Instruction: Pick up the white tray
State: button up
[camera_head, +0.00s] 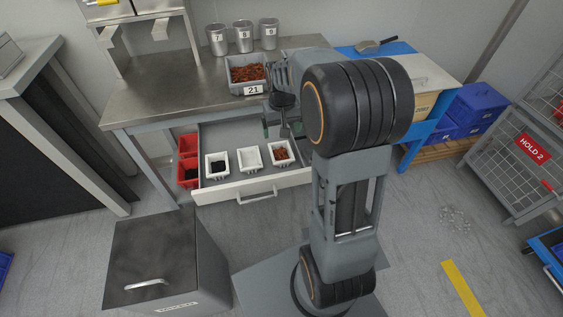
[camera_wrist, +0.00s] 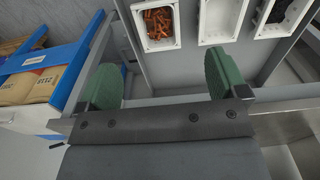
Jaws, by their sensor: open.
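Three small white trays stand in a row in the open drawer (camera_head: 228,188). The left one (camera_head: 217,177) holds dark pieces, the middle one (camera_head: 250,158) looks empty, and the right one (camera_head: 283,163) holds orange-brown pieces. In the wrist view the order is reversed: the orange-filled tray (camera_wrist: 157,47) is at left, the empty one (camera_wrist: 217,22) in the middle, the dark-filled one (camera_wrist: 272,33) at right. My gripper (camera_wrist: 163,82) is open and empty, its green fingers apart. In the head view my gripper (camera_head: 282,129) is at the drawer's right end, partly hidden by my arm, touching no tray.
A grey bin marked 21 (camera_head: 247,88) with reddish pieces stands on the metal bench (camera_head: 165,95) above the drawer. Several numbered cans (camera_head: 243,37) are behind it. Red bins (camera_head: 187,146) sit left of the drawer. A blue-framed bench (camera_wrist: 38,75) with a carton stands right of it.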

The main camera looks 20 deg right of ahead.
jog(key=b, duration=0.2)
send_near(283, 157)
jog(key=shift+s+a+f, duration=0.25)
jog(key=shift+s+a, duration=0.05)
jog(key=shift+s, duration=0.25)
jog(key=shift+s+a+f, duration=0.3)
jog(key=shift+s, duration=0.25)
jog(key=shift+f+b, duration=0.3)
jog(key=shift+f, duration=2.75)
jog(key=shift+c, duration=0.4)
jog(key=shift+w, duration=0.1)
jog(key=c, duration=0.6)
jog(key=shift+r, duration=0.1)
